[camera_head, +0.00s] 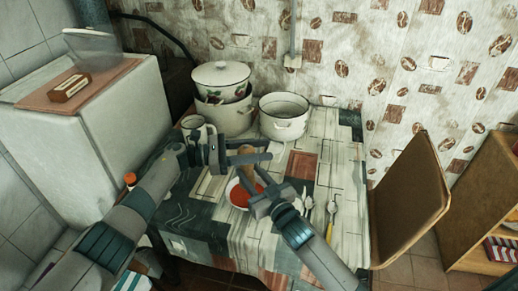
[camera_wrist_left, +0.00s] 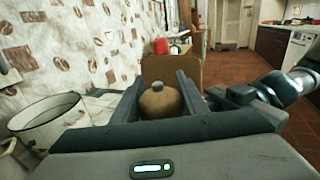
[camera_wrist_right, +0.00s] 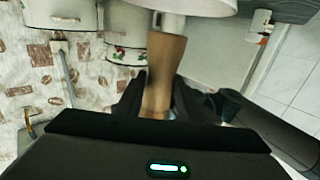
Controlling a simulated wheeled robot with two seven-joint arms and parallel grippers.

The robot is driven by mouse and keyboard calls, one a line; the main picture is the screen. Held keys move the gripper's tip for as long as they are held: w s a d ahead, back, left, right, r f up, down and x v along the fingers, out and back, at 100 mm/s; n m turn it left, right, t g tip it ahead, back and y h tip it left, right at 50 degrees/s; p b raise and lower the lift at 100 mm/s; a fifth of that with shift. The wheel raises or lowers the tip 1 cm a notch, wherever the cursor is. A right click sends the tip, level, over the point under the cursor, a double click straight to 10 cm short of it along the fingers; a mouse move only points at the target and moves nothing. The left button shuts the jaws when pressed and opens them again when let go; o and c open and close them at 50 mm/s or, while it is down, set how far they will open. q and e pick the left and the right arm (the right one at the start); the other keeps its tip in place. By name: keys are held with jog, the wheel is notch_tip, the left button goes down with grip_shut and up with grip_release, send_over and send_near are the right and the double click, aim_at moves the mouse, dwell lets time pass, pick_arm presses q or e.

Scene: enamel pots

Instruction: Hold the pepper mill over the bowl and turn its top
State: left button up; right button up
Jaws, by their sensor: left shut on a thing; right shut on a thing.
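The wooden pepper mill (camera_head: 247,172) is held above the bowl (camera_head: 233,193), a white bowl with red-orange contents on the table. My left gripper (camera_head: 245,157) is shut on the mill's upper part; the left wrist view shows the rounded brown top (camera_wrist_left: 161,102) between its fingers. My right gripper (camera_head: 266,194) is shut on the lower part of the mill; the right wrist view shows the brown body (camera_wrist_right: 163,72) rising from between its fingers. The bowl's near right side is partly hidden by my right gripper.
A lidded enamel pot (camera_head: 222,80) stacked on another pot (camera_head: 225,115), an open white pot (camera_head: 284,117) and a mug (camera_head: 193,125) stand at the back. Spoons (camera_head: 331,209) lie right of the bowl. A chair (camera_head: 412,200) stands at the table's right.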

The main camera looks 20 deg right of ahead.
pick_arm(q)
jog(key=shift+s+g, duration=0.1)
jog(key=shift+g, duration=0.2)
dwell(0.4)
jog(key=o, duration=1.1)
jog(key=shift+a+m, duration=0.1)
jog(key=shift+m, duration=0.2)
jog(key=v, duration=1.2)
